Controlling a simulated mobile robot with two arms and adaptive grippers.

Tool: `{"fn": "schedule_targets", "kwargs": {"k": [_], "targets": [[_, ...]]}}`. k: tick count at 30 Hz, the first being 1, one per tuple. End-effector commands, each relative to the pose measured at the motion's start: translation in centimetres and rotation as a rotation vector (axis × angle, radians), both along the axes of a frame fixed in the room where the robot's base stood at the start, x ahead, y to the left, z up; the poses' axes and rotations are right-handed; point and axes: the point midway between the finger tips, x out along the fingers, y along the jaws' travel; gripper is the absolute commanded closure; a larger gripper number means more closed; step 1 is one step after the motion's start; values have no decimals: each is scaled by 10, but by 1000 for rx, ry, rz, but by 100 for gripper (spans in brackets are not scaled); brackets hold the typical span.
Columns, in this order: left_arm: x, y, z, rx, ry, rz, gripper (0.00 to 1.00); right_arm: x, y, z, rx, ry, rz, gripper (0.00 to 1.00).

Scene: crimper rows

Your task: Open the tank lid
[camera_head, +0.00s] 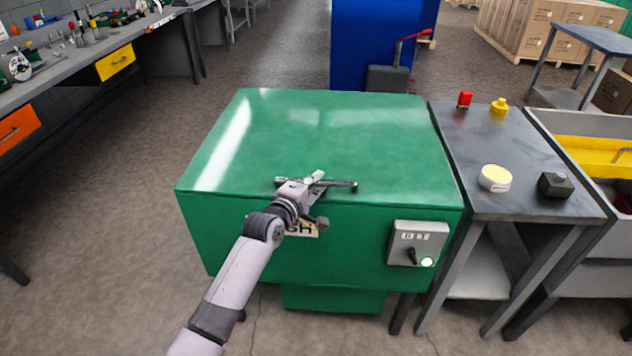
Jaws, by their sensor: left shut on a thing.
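The tank is a green box with a flat green lid (330,130) on top, and the lid lies closed. A dark bar handle (340,184) sits at the lid's front edge. My left gripper (312,182) is at this handle and shut on it, covering its middle part. The tank's front (350,225) carries a label (303,230), partly hidden by my left arm. A grey control box (417,243) with a dark knob and a lit green button is on the front at the right. My right gripper is not in view.
A grey side table (535,190) right of the tank holds a red item (464,99), a yellow item (499,106), a round tub (495,178) and a dark block (555,185). A blue cabinet (360,40) stands behind. The floor left of the tank is clear.

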Motion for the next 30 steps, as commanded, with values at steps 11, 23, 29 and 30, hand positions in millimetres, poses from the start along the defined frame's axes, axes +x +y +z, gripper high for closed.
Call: {"fn": "schedule_targets", "kwargs": {"k": [11, 23, 29, 30], "targets": [[0, 0, -1, -1, 3, 0, 100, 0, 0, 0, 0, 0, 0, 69], [3, 0, 32, -4, 33, 0, 100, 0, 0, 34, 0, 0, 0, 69], [8, -1, 71, -5, 84, 0, 100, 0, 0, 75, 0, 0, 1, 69], [9, -1, 80, -5, 95, 0, 100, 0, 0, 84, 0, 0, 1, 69]]}}
